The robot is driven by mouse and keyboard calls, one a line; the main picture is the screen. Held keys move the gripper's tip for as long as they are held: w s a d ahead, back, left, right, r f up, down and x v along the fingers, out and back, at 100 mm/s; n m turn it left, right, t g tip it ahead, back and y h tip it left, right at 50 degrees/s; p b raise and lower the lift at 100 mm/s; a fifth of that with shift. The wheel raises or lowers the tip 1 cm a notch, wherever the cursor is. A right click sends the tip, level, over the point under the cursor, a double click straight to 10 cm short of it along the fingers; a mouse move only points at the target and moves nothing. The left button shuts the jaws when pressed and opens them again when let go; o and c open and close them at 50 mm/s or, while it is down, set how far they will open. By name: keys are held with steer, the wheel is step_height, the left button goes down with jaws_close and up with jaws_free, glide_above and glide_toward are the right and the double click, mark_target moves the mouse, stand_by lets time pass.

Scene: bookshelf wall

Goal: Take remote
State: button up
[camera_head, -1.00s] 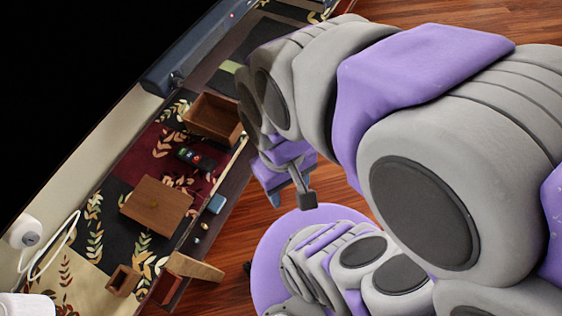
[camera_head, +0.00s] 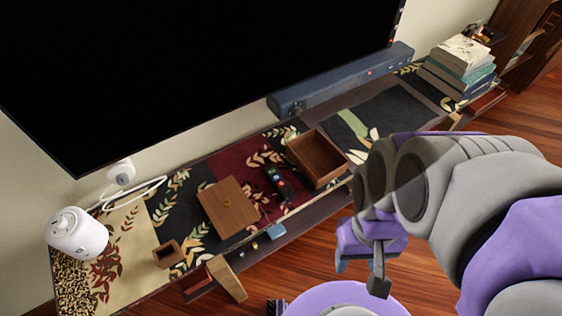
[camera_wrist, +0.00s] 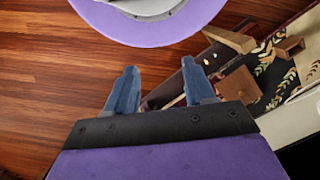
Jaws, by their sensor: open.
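A dark remote (camera_head: 276,182) with coloured buttons lies on the patterned runner of the low console. It sits between a brown wooden lid with a small knob (camera_head: 228,204) and an open wooden box (camera_head: 316,158). My gripper (camera_head: 358,266) is in front of the console, to the right of and below the remote in the head view, apart from it. In the wrist view my gripper (camera_wrist: 158,92) has its two blue fingers spread with nothing between them. The remote cannot be made out in the wrist view.
A small wooden box (camera_head: 168,253) and a tilted wooden piece (camera_head: 226,279) are at the console's front left. A white round device (camera_head: 77,233) stands at the left. A soundbar (camera_head: 340,80) and stacked books (camera_head: 460,65) are behind and right. Wooden floor lies in front.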

steer(key=shift+o, duration=1.3)
steer(key=shift+w, duration=0.25)
steer(key=o, duration=0.3)
steer(key=shift+n, duration=0.9)
steer(key=w, duration=0.4)
steer(key=w+a, duration=0.1)
steer(key=w, duration=0.3)
steer(key=w+f, duration=0.1)
steer(key=w, duration=0.3)
steer(key=shift+a+p, duration=0.3)
steer(key=n+t, duration=0.2)
steer(key=n, duration=0.2)
glide_above(284, 187)
steer(key=f, duration=2.3)
steer(key=a+f, duration=0.1)
steer(key=f, duration=1.1)
steer(key=shift+w+b, duration=0.1)
steer(key=shift+b, duration=0.3)
steer(key=f, duration=0.2)
steer(key=d+f+b, duration=0.1)
steer(key=f, duration=0.1)
steer(key=shift+s+f, duration=0.1)
steer(key=shift+s, duration=0.1)
steer(key=shift+a+f, duration=0.1)
steer(key=shift+f, duration=0.35)
